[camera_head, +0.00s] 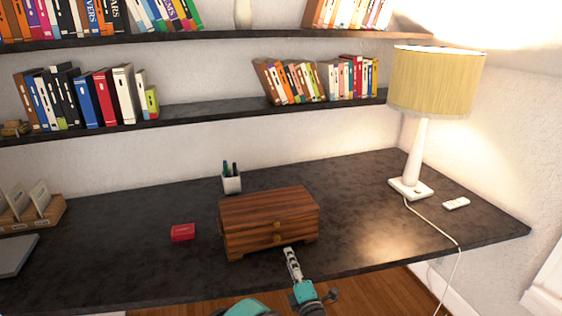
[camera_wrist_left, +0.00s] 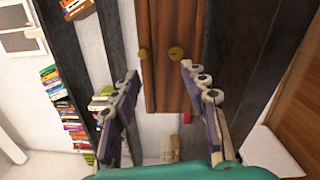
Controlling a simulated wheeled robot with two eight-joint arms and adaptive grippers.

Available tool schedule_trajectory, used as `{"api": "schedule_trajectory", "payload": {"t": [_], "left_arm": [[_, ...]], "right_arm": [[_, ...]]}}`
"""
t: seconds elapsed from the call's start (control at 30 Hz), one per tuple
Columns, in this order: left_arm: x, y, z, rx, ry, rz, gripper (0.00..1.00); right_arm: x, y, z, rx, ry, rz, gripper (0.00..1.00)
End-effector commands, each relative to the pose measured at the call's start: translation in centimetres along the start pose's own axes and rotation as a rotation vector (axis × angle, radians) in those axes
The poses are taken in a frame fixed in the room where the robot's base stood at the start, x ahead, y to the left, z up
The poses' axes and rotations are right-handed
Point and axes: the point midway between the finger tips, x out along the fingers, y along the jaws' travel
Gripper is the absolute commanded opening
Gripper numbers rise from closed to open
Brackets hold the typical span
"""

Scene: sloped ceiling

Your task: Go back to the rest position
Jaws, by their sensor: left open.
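My left gripper (camera_head: 289,254) is at the front edge of the desk, just in front of the wooden drawer box (camera_head: 268,208). In the left wrist view its two fingers (camera_wrist_left: 158,72) are spread apart with nothing between them. The box has two round knobs, an upper one (camera_head: 277,226) and a lower one (camera_head: 277,238). The wrist view shows the box (camera_wrist_left: 172,90) on its side with both knobs ahead of the fingers. The fingers appear apart from the knobs. My right gripper is not in view.
The dark desk (camera_head: 130,270) holds a red box (camera_head: 182,232), a pen cup (camera_head: 231,184), a white lamp (camera_head: 418,150) with a trailing cord, and a small white remote (camera_head: 456,203). Bookshelves (camera_head: 180,112) hang above.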

Motion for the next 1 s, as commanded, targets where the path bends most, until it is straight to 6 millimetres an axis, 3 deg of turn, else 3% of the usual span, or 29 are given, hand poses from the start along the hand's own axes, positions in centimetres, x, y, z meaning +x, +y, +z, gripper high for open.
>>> {"api": "schedule_trajectory", "payload": {"t": [0.1,0.23,0.3,0.43,0.57,0.67,0.9,1.0], "left_arm": [[1.4,6.2,0.8,0.104,-0.109,0.07,0.44],[1.8,13.0,1.8,0.3,-0.276,0.143,0.44],[1.3,15.6,1.9,0.421,-0.363,0.162,0.44],[-0.5,18.1,0.9,0.665,-0.512,0.157,0.44],[-3.4,18.0,-2.0,0.922,-0.644,0.09,0.44],[-6.2,16.5,-5.7,1.118,-0.733,-0.005,0.44],[-14.6,10.9,-18.4,1.519,-0.888,-0.369,0.44],[-17.6,9.3,-22.9,1.613,-0.922,-0.515,0.44]], "right_arm": [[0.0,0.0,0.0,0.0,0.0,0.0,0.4],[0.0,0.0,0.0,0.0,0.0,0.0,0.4],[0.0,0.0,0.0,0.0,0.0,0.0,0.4],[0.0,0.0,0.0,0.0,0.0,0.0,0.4],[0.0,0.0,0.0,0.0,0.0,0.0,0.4],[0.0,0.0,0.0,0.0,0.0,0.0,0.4],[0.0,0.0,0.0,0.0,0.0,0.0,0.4],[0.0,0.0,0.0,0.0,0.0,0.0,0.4]]}}
